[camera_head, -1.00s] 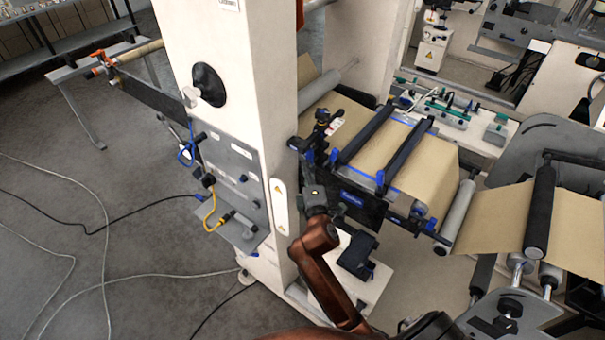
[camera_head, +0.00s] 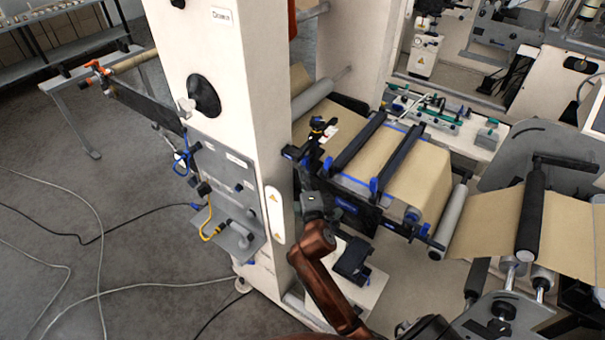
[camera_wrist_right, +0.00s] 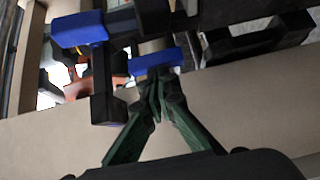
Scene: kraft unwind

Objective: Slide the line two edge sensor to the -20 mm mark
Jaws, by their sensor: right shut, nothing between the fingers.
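In the right wrist view my right gripper's green fingers (camera_wrist_right: 157,88) are shut and empty. Their tips are at a small blue block (camera_wrist_right: 155,62); I cannot tell whether they touch. A black bracket (camera_wrist_right: 104,85) stands beside them. The scale marks cannot be read. My left gripper is out of view.
The white column (camera_head: 225,110) stands close left of my right arm. Brown kraft web (camera_head: 420,175) runs over the table under two black bars (camera_head: 355,140). A roller (camera_head: 452,215) lies to the right. Cables (camera_head: 95,200) lie on the floor at left.

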